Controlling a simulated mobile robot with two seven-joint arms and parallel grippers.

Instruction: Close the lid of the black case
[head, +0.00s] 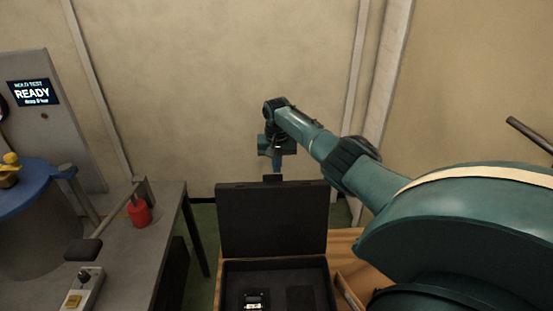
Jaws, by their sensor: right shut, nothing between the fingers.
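The black case (228,281) stands open on a wooden table. Its lid (272,220) is raised about upright, with its inner face toward me. A small dark device with a light, shiny part (256,301) sits inside the base. My right arm reaches in from the right. My right gripper (273,178) points down at the top edge of the lid and is shut and empty. Its fingertips are partly hidden by or behind the lid edge, and I cannot tell if they touch it. My left gripper is out of view.
A grey table (150,240) on the left holds a red object (139,213) and a control box with a yellow button (74,300). A blue round stand (30,190) is farther left, below a screen reading READY (33,93). The wooden table (345,245) shows right of the case.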

